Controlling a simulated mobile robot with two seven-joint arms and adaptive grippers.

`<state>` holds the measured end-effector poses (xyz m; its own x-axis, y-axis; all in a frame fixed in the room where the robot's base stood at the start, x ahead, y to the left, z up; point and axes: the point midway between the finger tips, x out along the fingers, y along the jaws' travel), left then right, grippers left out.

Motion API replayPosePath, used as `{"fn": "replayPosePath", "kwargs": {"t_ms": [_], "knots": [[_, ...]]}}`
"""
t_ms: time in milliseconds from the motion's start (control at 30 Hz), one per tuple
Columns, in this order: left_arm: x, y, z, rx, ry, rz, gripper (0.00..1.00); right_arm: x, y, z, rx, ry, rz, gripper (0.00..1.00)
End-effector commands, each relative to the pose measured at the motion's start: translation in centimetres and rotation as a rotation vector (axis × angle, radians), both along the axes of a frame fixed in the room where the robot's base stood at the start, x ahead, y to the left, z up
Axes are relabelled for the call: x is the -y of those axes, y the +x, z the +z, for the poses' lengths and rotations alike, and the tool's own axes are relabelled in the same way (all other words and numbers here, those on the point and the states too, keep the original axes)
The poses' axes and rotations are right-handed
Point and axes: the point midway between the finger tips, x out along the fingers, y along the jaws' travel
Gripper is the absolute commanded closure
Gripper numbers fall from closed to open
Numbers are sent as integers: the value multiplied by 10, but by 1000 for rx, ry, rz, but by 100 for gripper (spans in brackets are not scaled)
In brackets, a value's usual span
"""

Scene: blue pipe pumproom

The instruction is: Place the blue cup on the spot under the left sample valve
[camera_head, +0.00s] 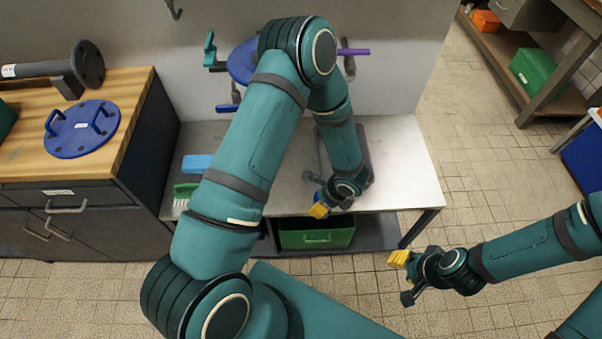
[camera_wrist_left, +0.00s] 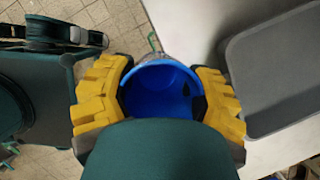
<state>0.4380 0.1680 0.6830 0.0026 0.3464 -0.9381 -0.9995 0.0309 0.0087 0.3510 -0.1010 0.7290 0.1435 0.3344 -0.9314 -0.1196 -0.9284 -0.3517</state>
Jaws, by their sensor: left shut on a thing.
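The blue cup (camera_wrist_left: 152,88) is between the yellow fingers of my left gripper (camera_wrist_left: 160,98), which is shut on it; I look into its open mouth. In the head view my left gripper (camera_head: 316,196) is over the front part of the white table, with only a sliver of blue showing. Valve parts are on the wall behind: a teal handle (camera_head: 210,49) at left and a purple handle (camera_head: 353,51) at right. My left arm hides the middle, and I cannot make out the spot under the left valve. My right gripper (camera_head: 404,279) is open and empty over the floor.
A grey tray (camera_wrist_left: 275,70) lies on the white table (camera_head: 405,175), right of the cup. A blue block (camera_head: 197,164) and a green brush (camera_head: 185,193) lie at the table's left. A green crate (camera_head: 316,237) is below. A wooden-topped cabinet (camera_head: 125,90) adjoins at left.

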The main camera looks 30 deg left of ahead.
Motion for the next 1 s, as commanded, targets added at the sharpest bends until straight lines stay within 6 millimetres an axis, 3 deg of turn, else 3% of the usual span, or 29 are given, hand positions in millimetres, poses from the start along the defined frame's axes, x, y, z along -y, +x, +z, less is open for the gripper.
{"fn": "replayPosePath", "kwargs": {"t_ms": [167, 267, 800, 1000], "knots": [[8, 7, -9, 7, 0, -180, 71, 0, 0, -7, 0, 0, 2, 60], [1, 11, -10, 11, 1, -205, 71, 0, 0, -7, 0, 1, 2, 60], [-121, 40, -9, 11, 2, -201, 71, 0, 0, -7, 0, 1, 2, 60], [-148, 47, -9, 10, 1, -204, 71, 0, 0, -7, 0, 1, 2, 60]]}}
